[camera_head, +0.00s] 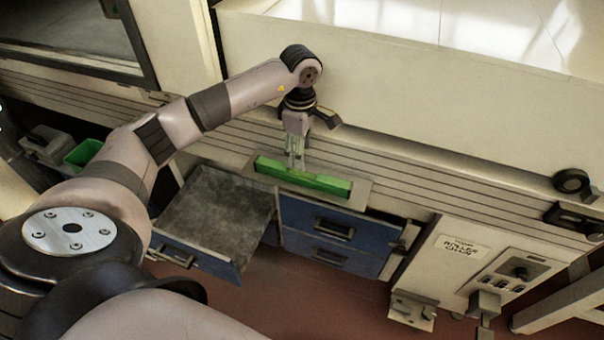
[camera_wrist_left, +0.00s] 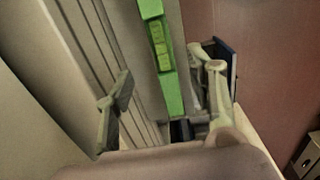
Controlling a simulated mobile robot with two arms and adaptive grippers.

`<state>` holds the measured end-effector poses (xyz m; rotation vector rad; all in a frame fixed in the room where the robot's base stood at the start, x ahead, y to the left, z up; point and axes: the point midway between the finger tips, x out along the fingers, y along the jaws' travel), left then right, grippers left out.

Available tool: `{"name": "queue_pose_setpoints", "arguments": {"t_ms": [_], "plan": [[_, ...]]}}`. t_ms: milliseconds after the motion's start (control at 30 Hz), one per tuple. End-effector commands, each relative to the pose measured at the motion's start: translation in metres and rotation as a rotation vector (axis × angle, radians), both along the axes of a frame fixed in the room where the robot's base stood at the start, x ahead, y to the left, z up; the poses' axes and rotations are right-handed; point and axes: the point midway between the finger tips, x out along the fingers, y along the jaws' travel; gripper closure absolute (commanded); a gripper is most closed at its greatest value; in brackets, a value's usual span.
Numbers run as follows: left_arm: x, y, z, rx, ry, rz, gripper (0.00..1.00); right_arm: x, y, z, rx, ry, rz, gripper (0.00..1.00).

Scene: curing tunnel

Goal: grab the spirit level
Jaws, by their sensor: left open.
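The spirit level (camera_head: 325,183) is a long bright green bar lying on a pale ledge above the blue drawers in the head view. In the left wrist view, the level (camera_wrist_left: 173,95) runs roughly from top to bottom and shows its yellowish vials. In the left wrist view my open left gripper (camera_wrist_left: 170,72) has one finger on each side of the bar, with gaps between. Whether the fingertips reach down to its height is unclear. My right gripper is out of view.
An open, empty-looking drawer (camera_head: 215,212) juts out at left of closed blue drawers (camera_head: 335,240). A control box (camera_head: 490,265) stands at right. A long cream panel (camera_head: 400,105) rises behind the ledge. A green bin (camera_head: 83,153) is at far left.

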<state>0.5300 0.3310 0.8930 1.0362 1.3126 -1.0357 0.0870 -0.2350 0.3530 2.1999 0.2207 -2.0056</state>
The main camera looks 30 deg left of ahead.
Motion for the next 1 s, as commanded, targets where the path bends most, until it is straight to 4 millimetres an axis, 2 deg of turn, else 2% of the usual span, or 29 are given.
{"name": "queue_pose_setpoints", "arguments": {"t_ms": [100, 367, 600, 900, 1000], "plan": [[0.000, -0.001, -0.016, -0.001, 0.002, 0.001, 0.49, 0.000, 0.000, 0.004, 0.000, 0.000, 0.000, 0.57], [-0.001, -0.003, -0.035, -0.003, 0.002, 0.000, 0.49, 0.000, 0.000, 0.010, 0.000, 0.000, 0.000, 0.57], [-0.002, -0.006, -0.070, -0.002, 0.001, 0.002, 0.49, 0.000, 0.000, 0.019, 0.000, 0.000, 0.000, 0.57], [-0.001, -0.006, -0.077, -0.003, -0.002, 0.000, 0.49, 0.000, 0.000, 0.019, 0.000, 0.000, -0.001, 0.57], [-0.001, -0.006, -0.077, -0.002, -0.001, 0.000, 0.54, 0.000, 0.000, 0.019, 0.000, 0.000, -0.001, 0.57]]}}
